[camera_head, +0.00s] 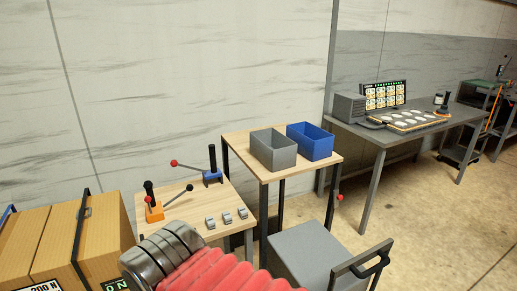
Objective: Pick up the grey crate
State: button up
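The grey crate (285,158) is an open-topped box. It stands upright on the small wooden-topped table (240,147) near the middle of the view. A blue crate (318,148) of similar shape stands close beside it on the right, on the same table. My gripper is not in this view. A ribbed red and dark grey part, likely of my arm, shows at the bottom, in front of and left of the crate's table.
A lower wooden table (188,213) with levers and small grey blocks stands left. A grey cart (312,256) with a black handle stands in front. Cardboard boxes (65,245) are at far left. A grey workbench (400,130) stands right. The right floor is clear.

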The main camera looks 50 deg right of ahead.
aim_at(276, 152)
jog(key=z, duration=0.4)
jog(key=i, duration=1.15)
jog(key=z, duration=0.65)
